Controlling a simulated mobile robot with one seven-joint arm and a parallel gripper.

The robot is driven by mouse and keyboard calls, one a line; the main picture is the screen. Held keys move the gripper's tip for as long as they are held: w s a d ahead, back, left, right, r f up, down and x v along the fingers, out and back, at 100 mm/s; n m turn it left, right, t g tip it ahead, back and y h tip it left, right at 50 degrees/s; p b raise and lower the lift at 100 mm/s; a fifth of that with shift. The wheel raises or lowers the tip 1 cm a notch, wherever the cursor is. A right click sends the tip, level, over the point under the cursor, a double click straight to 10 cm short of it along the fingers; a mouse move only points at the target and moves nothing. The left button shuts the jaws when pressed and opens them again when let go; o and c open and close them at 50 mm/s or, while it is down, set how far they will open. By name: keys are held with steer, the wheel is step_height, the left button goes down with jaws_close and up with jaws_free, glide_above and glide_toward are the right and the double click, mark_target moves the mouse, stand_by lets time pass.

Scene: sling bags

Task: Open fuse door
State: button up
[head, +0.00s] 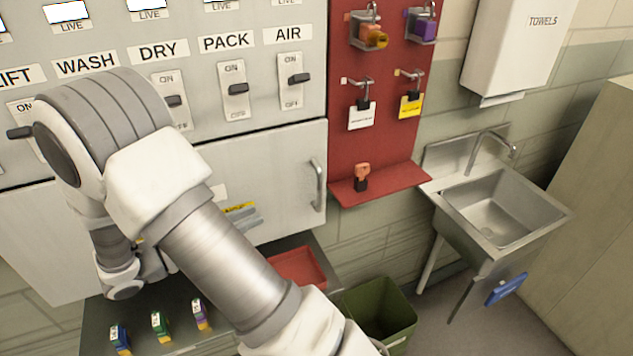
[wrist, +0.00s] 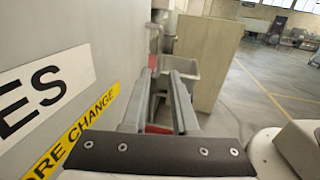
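The fuse door (head: 285,160) is a pale grey panel below the switches, with an upright metal handle (head: 318,185) near its right edge. It looks shut, though my arm covers much of it. In the wrist view, its face (wrist: 70,35) fills the left, with a label ending "ES" and a yellow strip.
A red key board (head: 385,130) with a shelf stands right of the door. A steel sink (head: 500,215) and a towel dispenser (head: 515,45) are farther right. Below are a red tray (head: 298,267), a green bin (head: 382,310) and several coloured fuses (head: 160,325).

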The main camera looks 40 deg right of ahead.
steer(key=p, duration=0.2)
glide_above(319, 210)
steer(key=shift+w+d, duration=0.25)
jaws_close()
stand_by(1.3)
